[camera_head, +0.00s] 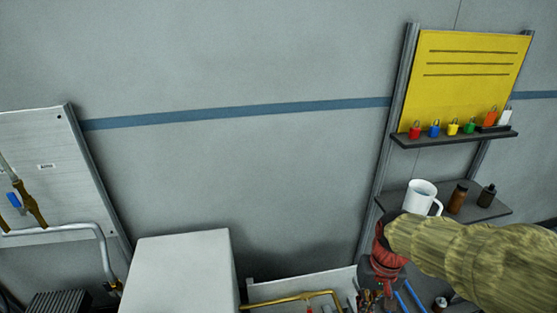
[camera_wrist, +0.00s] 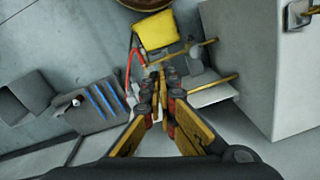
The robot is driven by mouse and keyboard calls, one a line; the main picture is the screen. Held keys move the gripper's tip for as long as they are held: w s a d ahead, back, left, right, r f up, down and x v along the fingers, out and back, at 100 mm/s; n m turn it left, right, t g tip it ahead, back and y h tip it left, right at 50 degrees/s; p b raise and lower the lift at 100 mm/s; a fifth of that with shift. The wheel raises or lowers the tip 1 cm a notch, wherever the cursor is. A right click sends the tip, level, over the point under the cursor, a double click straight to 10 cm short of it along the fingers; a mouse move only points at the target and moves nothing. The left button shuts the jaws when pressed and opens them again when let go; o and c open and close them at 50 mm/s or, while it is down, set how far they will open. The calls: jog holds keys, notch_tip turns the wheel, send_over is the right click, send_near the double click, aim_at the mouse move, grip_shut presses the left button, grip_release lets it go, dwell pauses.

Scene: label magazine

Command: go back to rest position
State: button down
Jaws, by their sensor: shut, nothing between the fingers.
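My gripper (camera_head: 372,292) hangs below my sleeved arm at the lower right of the head view, in front of the shelf unit and above the bench area. In the wrist view its two yellow and dark fingers (camera_wrist: 160,84) come together at the tips, with nothing held between them. Behind the fingertips, the wrist view shows a yellow block or cloth (camera_wrist: 156,31), apart from them. A red, bent item (camera_wrist: 133,62) lies to their left. The surface right under the fingertips is partly hidden by them.
A yellow board (camera_head: 460,75) stands above a small shelf (camera_head: 455,139) with several coloured padlocks. A white mug (camera_head: 420,196) and two bottles stand on the lower shelf (camera_head: 485,213), close to my arm. A white box (camera_head: 183,270) stands left. The wall between is clear.

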jog(key=s+a+r+t+p, duration=0.1)
jog(key=s+r, duration=0.3)
jog(key=r, duration=0.4)
jog(key=s+a+r+n+t+p, duration=0.1)
jog(key=s+r+t, duration=0.3)
jog(key=r, duration=0.5)
jog(key=shift+s+t+h+p, duration=0.3)
jog(key=shift+s+p, duration=0.3)
jog(key=shift+s, duration=0.2)
jog(key=shift+r, duration=0.15)
